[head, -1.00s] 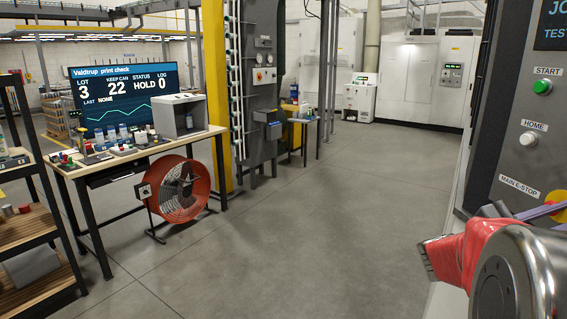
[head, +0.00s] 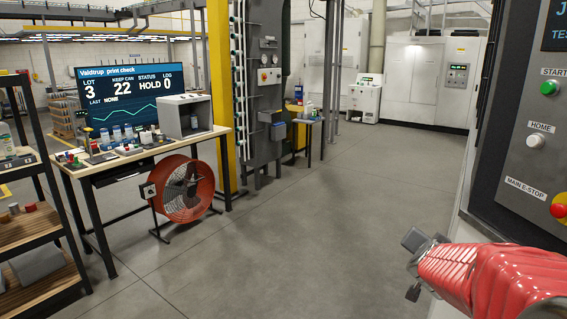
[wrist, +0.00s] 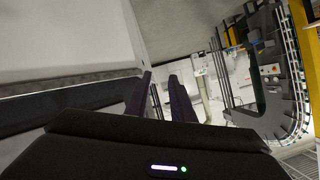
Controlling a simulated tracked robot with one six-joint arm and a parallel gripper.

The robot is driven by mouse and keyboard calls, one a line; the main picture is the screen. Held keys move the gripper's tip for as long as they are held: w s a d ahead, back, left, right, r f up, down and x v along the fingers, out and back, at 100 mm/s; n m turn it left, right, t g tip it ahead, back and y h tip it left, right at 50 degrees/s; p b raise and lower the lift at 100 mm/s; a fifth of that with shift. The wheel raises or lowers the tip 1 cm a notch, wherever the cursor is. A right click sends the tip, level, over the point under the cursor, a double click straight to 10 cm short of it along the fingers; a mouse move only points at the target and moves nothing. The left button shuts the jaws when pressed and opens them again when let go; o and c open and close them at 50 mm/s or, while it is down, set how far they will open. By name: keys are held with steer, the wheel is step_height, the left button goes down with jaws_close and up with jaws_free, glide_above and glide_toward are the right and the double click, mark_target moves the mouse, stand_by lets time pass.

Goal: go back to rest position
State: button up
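My gripper shows at the lower right of the head view (head: 418,258), at the end of my red-sleeved arm, out over bare floor beside the control panel. In the wrist view its two dark fingers (wrist: 160,84) stand apart with a gap between them and nothing held. The control panel (head: 506,160) has a green START button (head: 549,88), a white HOME button (head: 535,141) and a red E-stop (head: 560,205) on yellow. My gripper is below and left of these buttons, apart from them.
A workbench (head: 150,152) with bottles and a screen (head: 130,92) reading HOLD stands at the left. An orange fan (head: 188,190) is on the floor in front of it. A shelf rack (head: 35,222) is at the far left. The middle floor (head: 320,220) is clear.

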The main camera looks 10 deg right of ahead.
steer(key=s+a+f+n+g+y, duration=0.1)
steer(key=s+a+f+n+y, duration=0.2)
steer(key=a, duration=0.5)
steer(key=s+a+f+n+g+y, duration=0.1)
steer(key=s+a+n+g+y, duration=0.1)
steer(key=s+a, duration=0.4)
steer(key=s+a+f+n+g+y, duration=0.1)
steer(key=s+a+f+n+y, duration=0.15)
steer(key=a, duration=0.65)
steer(key=s+a+r+n, duration=0.3)
steer(key=s+a+n, duration=0.2)
steer(key=s+a, duration=0.3)
steer(key=s, duration=0.3)
steer(key=shift+a+r+g+y, duration=0.15)
steer(key=shift+a+g+y, duration=0.2)
steer(key=shift+a+g, duration=0.05)
steer(key=shift+d, duration=0.1)
